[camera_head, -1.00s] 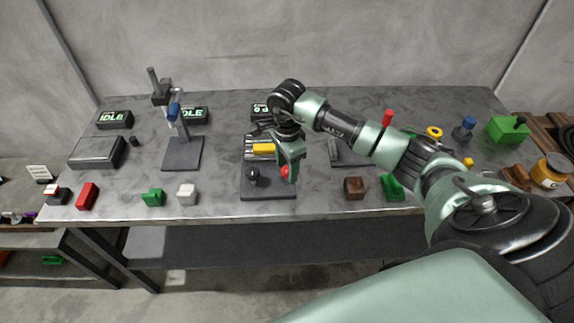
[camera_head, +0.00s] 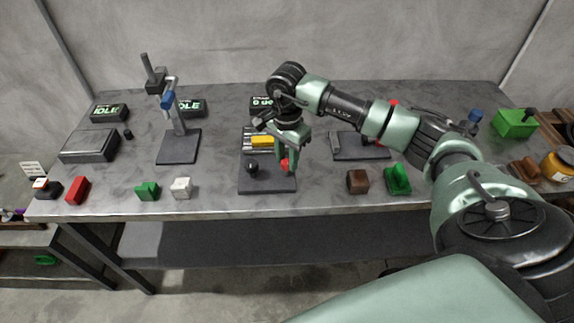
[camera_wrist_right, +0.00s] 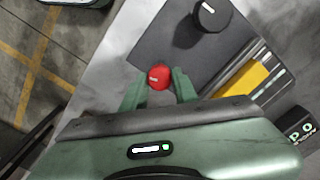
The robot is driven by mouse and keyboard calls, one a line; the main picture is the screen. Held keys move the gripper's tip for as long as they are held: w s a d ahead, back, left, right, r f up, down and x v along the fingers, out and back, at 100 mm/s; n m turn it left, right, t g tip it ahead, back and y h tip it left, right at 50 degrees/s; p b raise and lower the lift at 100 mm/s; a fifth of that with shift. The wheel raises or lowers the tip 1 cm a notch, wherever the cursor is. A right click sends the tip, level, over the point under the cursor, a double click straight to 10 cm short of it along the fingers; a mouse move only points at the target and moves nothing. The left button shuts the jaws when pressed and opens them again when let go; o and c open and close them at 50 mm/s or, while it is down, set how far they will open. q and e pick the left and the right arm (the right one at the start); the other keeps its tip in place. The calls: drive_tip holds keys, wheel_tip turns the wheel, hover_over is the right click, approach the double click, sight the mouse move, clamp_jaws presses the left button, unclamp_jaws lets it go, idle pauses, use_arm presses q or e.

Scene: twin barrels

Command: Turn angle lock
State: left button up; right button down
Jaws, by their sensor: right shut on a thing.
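The red knob (camera_head: 284,164), which I take to be the angle lock, sits near the right side of a dark fixture plate (camera_head: 262,184). In the right wrist view the red knob (camera_wrist_right: 160,77) has a short pale mark on top. My right gripper (camera_head: 287,160) points down over it and is shut on it, one green finger on each side, as the right wrist view (camera_wrist_right: 159,86) also shows. A black knob (camera_head: 251,168) with a white mark (camera_wrist_right: 210,14) stands to its left. My left gripper is not in view.
A yellow block (camera_head: 262,142) on the fixture is close behind my right gripper. A brown block (camera_head: 357,181) and a green cradle (camera_head: 397,180) lie to the right. A stand with a dark base (camera_head: 178,148) is at the left. Bare tabletop lies around the fixture.

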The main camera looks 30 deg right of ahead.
drive_tip(key=n+b, duration=0.5)
drive_tip(key=shift+f+n, duration=0.15)
drive_tip(key=shift+n, duration=0.15)
drive_tip(key=shift+w+n+b, duration=0.1)
drive_tip(key=shift+n+b, duration=0.7)
drive_tip(key=shift+b, duration=0.15)
drive_tip(key=n+b, duration=0.2)
drive_tip(key=n, duration=0.1)
drive_tip(key=shift+n, duration=0.3)
drive_tip(key=shift+r+n+b, duration=0.25)
drive_tip(key=shift+n+b, duration=0.6)
drive_tip(key=shift+n, duration=0.65)
drive_tip(key=c, duration=1.1)
unclamp_jaws()
drive_tip(key=shift+a, duration=0.1)
